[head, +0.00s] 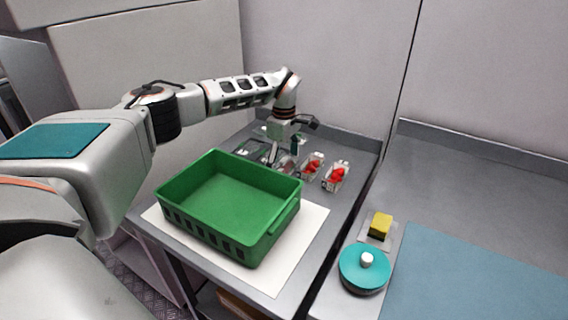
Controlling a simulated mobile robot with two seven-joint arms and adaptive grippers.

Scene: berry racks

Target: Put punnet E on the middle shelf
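Two clear punnets of red berries stand on the grey counter behind the green crate: one punnet (313,166) and, to its right, another punnet (336,175). Small white labels show on them, but the letters are too small to read, so I cannot tell which is punnet E. My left gripper (274,157) points down just left of these punnets, behind the crate's far rim. Clear, punnet-like shapes lie around its fingers, partly hidden. I cannot tell whether it is open, or holding anything. My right gripper is out of view. No middle shelf is clearly seen.
An empty green crate (283,222) sits on a white mat (272,279) in front of my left gripper. At right are a teal round lidded thing (364,274), a yellow sponge-like block (381,222) and a blue mat (470,275). The right counter's back is clear.

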